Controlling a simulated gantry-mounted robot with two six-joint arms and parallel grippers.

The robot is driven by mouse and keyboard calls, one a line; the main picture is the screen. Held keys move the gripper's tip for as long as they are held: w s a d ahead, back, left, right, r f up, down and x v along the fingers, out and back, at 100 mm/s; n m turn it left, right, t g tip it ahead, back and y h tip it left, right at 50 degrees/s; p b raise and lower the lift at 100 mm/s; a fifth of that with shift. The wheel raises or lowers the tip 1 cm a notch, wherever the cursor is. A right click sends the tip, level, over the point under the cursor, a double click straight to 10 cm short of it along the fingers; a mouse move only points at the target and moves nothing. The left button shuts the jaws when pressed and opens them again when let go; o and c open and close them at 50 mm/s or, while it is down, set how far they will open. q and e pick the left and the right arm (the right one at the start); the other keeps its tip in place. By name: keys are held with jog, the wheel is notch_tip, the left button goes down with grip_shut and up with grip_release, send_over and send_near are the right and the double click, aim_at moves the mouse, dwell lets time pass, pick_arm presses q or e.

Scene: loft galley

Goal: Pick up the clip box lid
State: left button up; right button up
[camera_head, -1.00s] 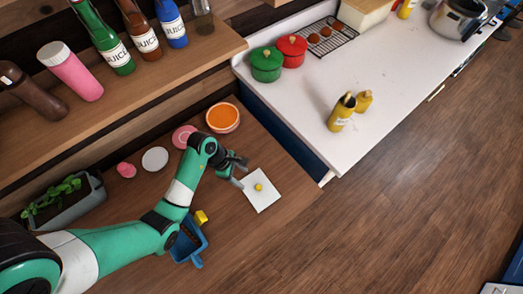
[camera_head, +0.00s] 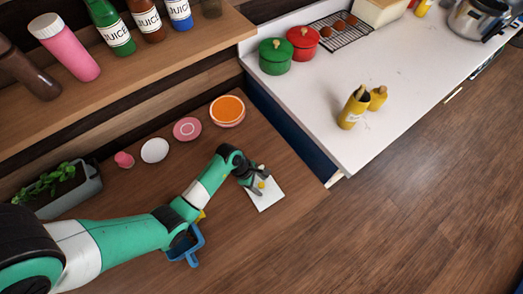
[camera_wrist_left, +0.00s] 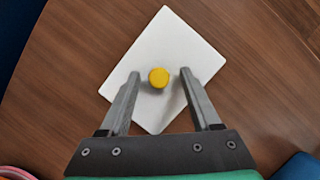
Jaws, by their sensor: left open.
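The clip box lid (camera_head: 267,199) appears as a white square plate with a small yellow knob, lying flat on the wooden counter. It fills the middle of the left wrist view (camera_wrist_left: 178,45), with the round yellow knob (camera_wrist_left: 159,77) near its centre. My left gripper (camera_head: 260,181) is open and empty over the lid. In the wrist view its two fingers (camera_wrist_left: 159,73) stand on either side of the knob, apart from it. I cannot tell the fingertips' exact height above the lid. My right gripper is not in view.
A blue open container (camera_head: 195,250) is under my left arm, partly hidden. An orange-topped bowl (camera_head: 228,110), a pink disc (camera_head: 187,129) and a white disc (camera_head: 154,150) lie behind. A white countertop (camera_head: 400,90) stands to the right. Wood right of the lid is clear.

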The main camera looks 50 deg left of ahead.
aim_at(264, 185)
pick_arm(q)
grip_shut()
dwell(0.3)
dwell(0.3)
jog(key=shift+r+p, duration=0.35)
notch_tip(264, 185, up, 3)
jog(key=shift+w+f+p, duration=0.1)
jog(key=shift+f+p, duration=0.1)
jog(key=shift+p, duration=0.6)
jog(key=s+d+r+p, duration=0.2)
jog(key=s+r+p, duration=0.1)
jog(key=s, duration=0.3)
jog(key=s+d+r+p, duration=0.3)
jog(key=s+r, duration=0.3)
jog(key=s, duration=0.1)
jog(key=shift+s+r, duration=0.15)
jog(key=shift+r, duration=0.15)
